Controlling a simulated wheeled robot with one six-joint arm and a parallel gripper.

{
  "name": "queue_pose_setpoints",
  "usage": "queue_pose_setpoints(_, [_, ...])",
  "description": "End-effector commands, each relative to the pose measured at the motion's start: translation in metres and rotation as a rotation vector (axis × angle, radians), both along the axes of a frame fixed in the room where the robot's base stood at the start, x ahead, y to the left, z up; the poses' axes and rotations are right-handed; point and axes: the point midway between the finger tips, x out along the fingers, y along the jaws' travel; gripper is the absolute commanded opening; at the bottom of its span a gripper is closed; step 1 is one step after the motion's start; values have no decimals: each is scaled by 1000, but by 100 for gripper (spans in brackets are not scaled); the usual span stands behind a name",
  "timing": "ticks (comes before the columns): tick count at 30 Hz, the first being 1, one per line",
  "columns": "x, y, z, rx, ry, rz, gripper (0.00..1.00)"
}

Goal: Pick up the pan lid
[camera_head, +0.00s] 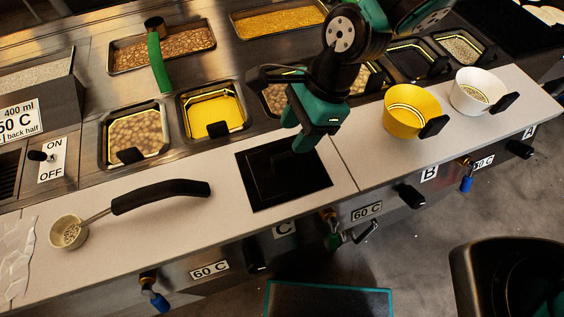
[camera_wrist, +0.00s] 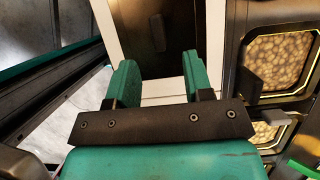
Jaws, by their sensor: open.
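My gripper (camera_head: 303,146) is open and points down over the far right part of a flat black square panel (camera_head: 272,192) on the pale counter. In the wrist view, the two green fingers of my gripper (camera_wrist: 158,62) stand apart with nothing between them. The dark panel (camera_wrist: 180,45) shows beyond them, with a small dark knob-like piece (camera_wrist: 158,30) on it. I cannot tell whether this panel is the pan lid. Pans with clear-looking covers and black handles, such as the yellow one (camera_head: 212,114), sit behind to the left.
A ladle (camera_head: 160,196) with a black handle lies on the counter at left. A yellow bowl (camera_head: 405,102) and a white bowl (camera_head: 468,88) stand at right. A green-handled utensil (camera_head: 158,65) rests over a back food pan. The counter's front edge is close to the panel.

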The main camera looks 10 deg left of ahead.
Motion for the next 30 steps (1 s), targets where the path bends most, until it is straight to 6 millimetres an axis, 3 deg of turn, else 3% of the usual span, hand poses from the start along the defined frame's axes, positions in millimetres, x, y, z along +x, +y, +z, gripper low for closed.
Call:
queue_pose_setpoints(4, [-5,9,-24,-2,2,2,47])
queue_pose_setpoints(11, [-8,15,-39,-1,0,1,47])
queue_pose_setpoints(21, [-18,31,-78,-1,0,1,47])
queue_pose_setpoints(30, [-18,33,-82,1,-2,1,44])
